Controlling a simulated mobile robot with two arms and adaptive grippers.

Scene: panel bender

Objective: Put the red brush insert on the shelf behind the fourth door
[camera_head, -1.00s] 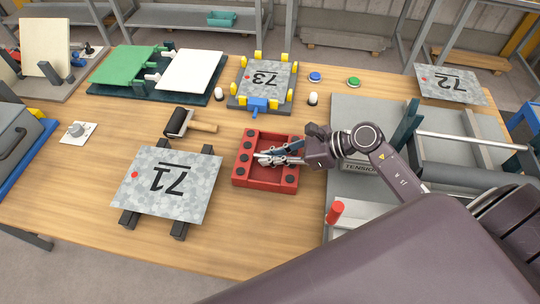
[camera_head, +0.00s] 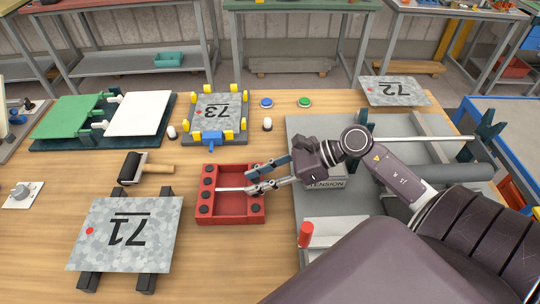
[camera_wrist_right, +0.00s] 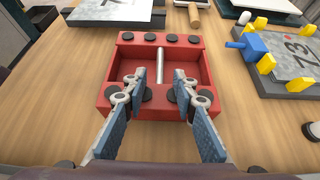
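The red brush insert (camera_head: 203,211) appears to be the red open tray with black round pads along its two ends and a silver bar across its middle. It lies flat on the wooden table; in the right wrist view the insert (camera_wrist_right: 208,58) fills the middle. My right gripper (camera_head: 250,182) reaches in from the right at the insert's right end. In the right wrist view my gripper (camera_wrist_right: 155,82) is open, its fingers apart on either side of the bar's line, with nothing held. No doors or shelf behind them show. My left gripper is not in view.
Plate 71 (camera_head: 155,229) on dark supports and a black roller (camera_head: 130,170) lie left of the insert. Plate 73 (camera_head: 221,110) in its yellow-pegged fixture is behind it. A grey machine (camera_head: 303,131) and red-capped post (camera_head: 305,232) stand right. Bare table lies in front.

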